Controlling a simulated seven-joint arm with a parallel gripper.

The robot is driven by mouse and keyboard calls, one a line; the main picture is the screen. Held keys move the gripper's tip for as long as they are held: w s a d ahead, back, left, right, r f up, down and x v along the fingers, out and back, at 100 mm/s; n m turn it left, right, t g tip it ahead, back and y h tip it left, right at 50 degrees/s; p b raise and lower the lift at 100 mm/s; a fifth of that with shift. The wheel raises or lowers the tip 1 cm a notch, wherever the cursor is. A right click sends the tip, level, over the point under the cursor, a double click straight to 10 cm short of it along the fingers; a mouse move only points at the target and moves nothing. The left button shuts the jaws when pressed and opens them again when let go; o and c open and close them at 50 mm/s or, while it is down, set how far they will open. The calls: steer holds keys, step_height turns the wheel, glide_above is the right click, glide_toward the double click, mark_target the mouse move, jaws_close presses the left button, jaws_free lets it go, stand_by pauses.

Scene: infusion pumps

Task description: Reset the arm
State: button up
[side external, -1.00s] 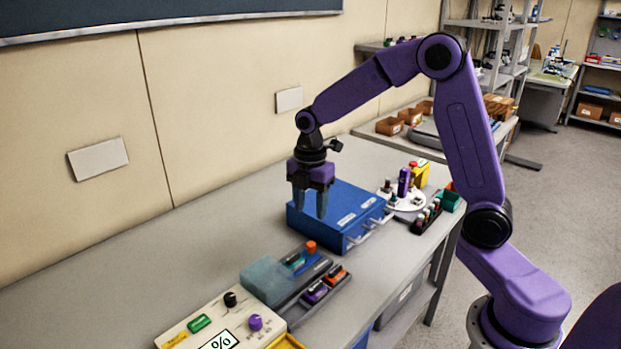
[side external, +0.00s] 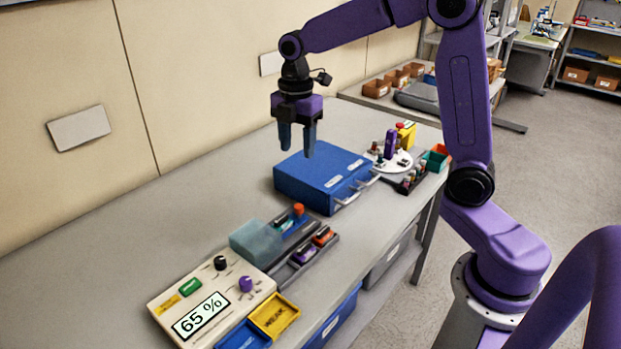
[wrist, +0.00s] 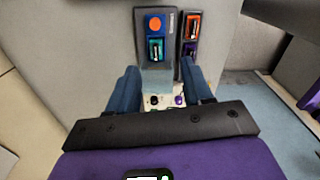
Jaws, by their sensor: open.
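My gripper (side external: 297,146) is open and empty. Its fingers point down in the air above the blue box (side external: 312,176), near the box's left part, with no contact that I can see. In the wrist view my gripper (wrist: 168,80) shows two dark blue fingers spread apart, with the tray and panel beyond them.
A cream panel (side external: 170,303) reads "65 %". A grey tray (side external: 294,262) holds coloured modules beside a translucent teal cover (side external: 256,241). Yellow (side external: 285,304) and blue bins stand at the front. A round white carousel (side external: 402,161) is at the right. The table's left stretch is clear.

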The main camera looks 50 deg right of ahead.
steer(key=s+a+f+m, duration=0.1)
steer(key=s+f+m, duration=0.1)
steer(key=s, duration=1.2)
steer(key=s+a+f+m, duration=0.1)
steer(key=s+m, duration=0.4)
steer(key=s, duration=0.9)
steer(key=shift+s+a+f, duration=0.3)
steer(key=shift+a+f, duration=0.1)
steer(key=shift+a, duration=0.2)
